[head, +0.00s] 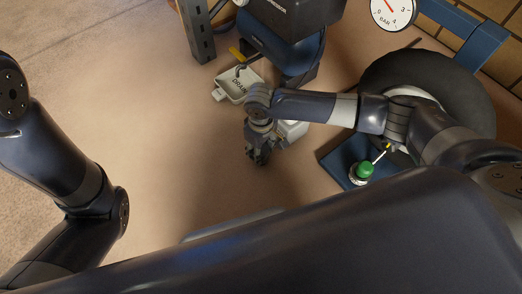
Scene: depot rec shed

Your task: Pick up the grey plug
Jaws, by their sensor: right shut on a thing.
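My right gripper (258,157) points down over the tan floor, in the middle of the head view. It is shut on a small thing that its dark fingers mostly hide. I cannot make out whether this is the grey plug, and I see no grey plug lying elsewhere. I cannot tell how high the fingertips are above the floor. My left arm comes in at the left edge, and its gripper is out of view.
A white tray marked DRAIN (233,95) lies behind my right gripper, below a yellow lever (237,54) and the compressor (285,45). A pale object (294,130) shows partly behind my right arm. A wheel (470,95) and a green cap (365,169) are right. Floor left is clear.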

